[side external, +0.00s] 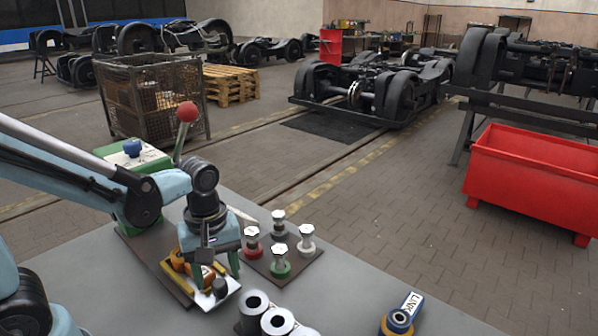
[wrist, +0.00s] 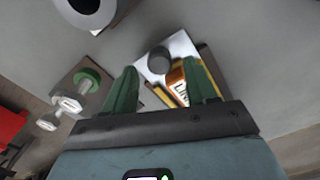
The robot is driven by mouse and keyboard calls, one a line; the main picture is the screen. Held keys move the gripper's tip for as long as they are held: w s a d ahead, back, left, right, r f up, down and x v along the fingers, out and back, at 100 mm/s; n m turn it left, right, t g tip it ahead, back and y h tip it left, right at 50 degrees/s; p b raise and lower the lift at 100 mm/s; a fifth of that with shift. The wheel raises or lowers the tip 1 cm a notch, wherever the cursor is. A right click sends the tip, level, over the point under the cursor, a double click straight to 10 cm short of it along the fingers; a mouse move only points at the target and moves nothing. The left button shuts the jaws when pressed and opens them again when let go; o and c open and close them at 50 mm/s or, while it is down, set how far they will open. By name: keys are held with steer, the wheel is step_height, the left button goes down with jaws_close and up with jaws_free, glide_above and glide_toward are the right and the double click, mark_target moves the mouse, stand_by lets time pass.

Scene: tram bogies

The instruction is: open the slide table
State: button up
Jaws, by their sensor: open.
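The slide table (side external: 207,299) lies on the grey table below my gripper. It has a silver plate, yellow rails and a dark base. A round dark knob (side external: 220,288) stands on the plate near its front end. In the wrist view the plate (wrist: 181,46) and knob (wrist: 160,60) show just beyond the fingertips. An orange piece with a white label (wrist: 180,82) lies at the slide table, partly hidden by a finger. My gripper (side external: 209,270) points down over it, with its green fingers apart. In the wrist view my gripper (wrist: 164,76) has no knob between its fingers.
A plate with several hex-headed pegs (side external: 280,268) stands close to the right. A red-balled lever (side external: 186,112) on a green box rises behind my gripper. Bare tabletop lies at right centre.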

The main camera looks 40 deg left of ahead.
step_height(320, 180, up, 10)
steer(key=shift+r, duration=0.2)
stand_by(0.4)
steer(key=m+t, duration=0.2)
steer(key=m, duration=0.2)
steer(key=w+f+m+t, duration=0.1)
steer(key=m+t, duration=0.1)
steer(key=m, duration=0.2)
steer(key=w+a+f+m+t, duration=0.1)
steer(key=m+t, duration=0.2)
steer(key=m, duration=0.1)
steer(key=shift+m, duration=0.4)
